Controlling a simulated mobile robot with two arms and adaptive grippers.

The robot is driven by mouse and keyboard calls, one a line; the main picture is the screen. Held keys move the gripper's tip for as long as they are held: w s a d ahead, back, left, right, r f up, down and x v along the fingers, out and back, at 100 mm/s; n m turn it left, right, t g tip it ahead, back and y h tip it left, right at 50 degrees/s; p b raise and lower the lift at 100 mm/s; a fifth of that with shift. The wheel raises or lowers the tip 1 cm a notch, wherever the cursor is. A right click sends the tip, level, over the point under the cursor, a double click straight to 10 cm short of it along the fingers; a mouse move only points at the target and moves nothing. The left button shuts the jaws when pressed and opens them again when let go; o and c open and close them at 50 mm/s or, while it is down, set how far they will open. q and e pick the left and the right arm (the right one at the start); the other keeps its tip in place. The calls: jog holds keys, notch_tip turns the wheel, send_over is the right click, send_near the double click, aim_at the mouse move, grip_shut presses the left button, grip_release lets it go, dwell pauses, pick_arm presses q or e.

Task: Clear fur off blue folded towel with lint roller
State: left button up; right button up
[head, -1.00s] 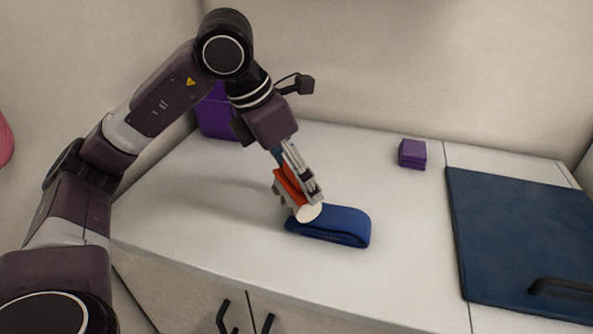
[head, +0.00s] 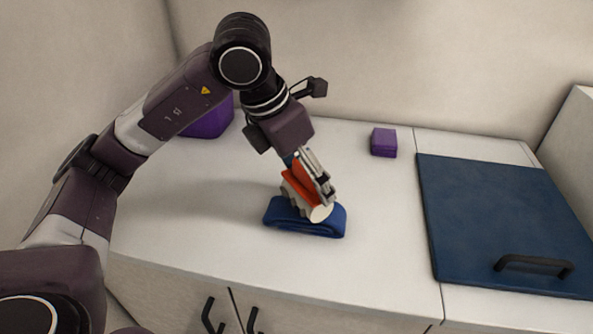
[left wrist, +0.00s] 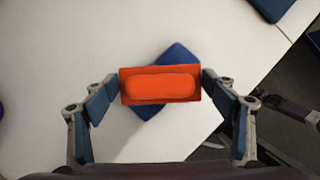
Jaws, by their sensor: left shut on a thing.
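The blue folded towel (head: 285,217) lies on the white counter. The lint roller (head: 296,187) has an orange-red body and a pale roller end. My left gripper (head: 320,188) is shut on the lint roller and holds it tilted over the towel's middle and right part. The roller end overlaps the towel; I cannot tell whether it presses on it. In the left wrist view the orange part (left wrist: 160,86) sits between both fingers and hides the towel's middle, while its blue corners (left wrist: 178,54) show. No fur can be made out. My right gripper is out of view.
A small purple block (head: 383,142) stands at the back of the counter (head: 190,225). A larger purple object (head: 210,118) is partly hidden behind my left arm. A dark blue panel with a black handle (head: 533,265) lies at the right. The counter around the towel is clear.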

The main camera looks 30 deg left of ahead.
pick_arm(q)
jog(key=shift+w+d, duration=0.25)
jog(key=shift+d, duration=0.65)
jog(key=shift+w+d, duration=0.2)
jog(key=shift+d, duration=0.7)
